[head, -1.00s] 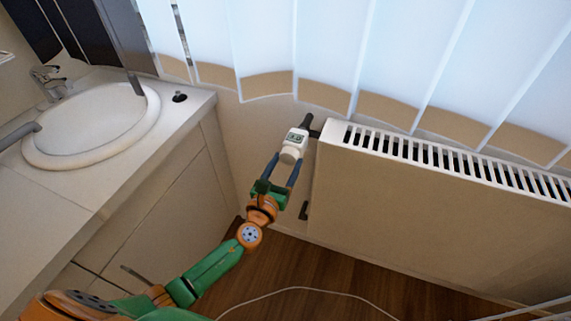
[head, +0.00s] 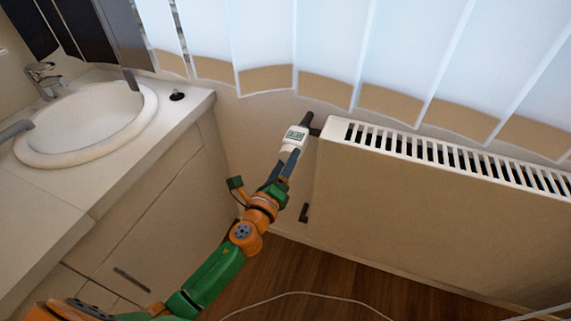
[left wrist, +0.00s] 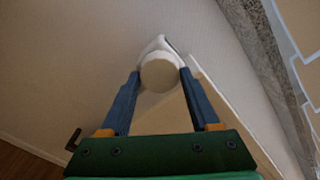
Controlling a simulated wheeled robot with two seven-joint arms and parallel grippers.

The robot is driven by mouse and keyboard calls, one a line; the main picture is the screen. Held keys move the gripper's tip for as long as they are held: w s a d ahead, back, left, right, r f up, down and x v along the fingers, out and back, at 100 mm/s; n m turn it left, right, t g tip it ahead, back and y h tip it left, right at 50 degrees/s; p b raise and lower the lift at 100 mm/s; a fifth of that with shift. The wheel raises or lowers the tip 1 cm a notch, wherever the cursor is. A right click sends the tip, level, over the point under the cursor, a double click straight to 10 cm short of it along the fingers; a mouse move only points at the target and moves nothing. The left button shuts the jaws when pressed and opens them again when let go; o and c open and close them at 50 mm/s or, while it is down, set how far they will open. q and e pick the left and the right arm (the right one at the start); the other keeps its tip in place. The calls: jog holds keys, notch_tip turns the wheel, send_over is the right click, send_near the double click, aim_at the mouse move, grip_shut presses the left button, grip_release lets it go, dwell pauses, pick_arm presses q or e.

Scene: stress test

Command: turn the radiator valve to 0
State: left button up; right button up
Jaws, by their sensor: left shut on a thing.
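The white radiator valve (head: 295,140) with a small grey display sits at the top left corner of the radiator (head: 400,200), on a dark fitting. The digits on its display are too small to read. My left gripper (head: 289,160) has its blue fingers shut on the valve's near end. In the left wrist view the round white end of the valve (left wrist: 160,72) lies between the two fingertips of my left gripper (left wrist: 159,82). My right gripper is in neither view.
A counter with a white sink (head: 85,125) and cabinet stands to the left. Pale vertical blinds (head: 400,60) hang behind the radiator. A thin white cable (head: 300,293) lies on the wooden floor (head: 330,270). A dark fitting (head: 304,212) is low on the radiator's left side.

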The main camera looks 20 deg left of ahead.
pick_arm(q)
jog(key=n, duration=1.4)
jog(key=shift+r+n+p, duration=0.25)
jog(key=shift+n+p, duration=0.05)
jog(key=shift+p, duration=0.05)
jog(key=n+p, duration=0.1)
jog(key=n, duration=0.3)
jog(key=shift+n, duration=0.4)
jog(key=shift+r, duration=0.1)
jog(key=o, duration=1.4)
jog(key=shift+c, duration=0.2)
jog(key=shift+w, duration=0.1)
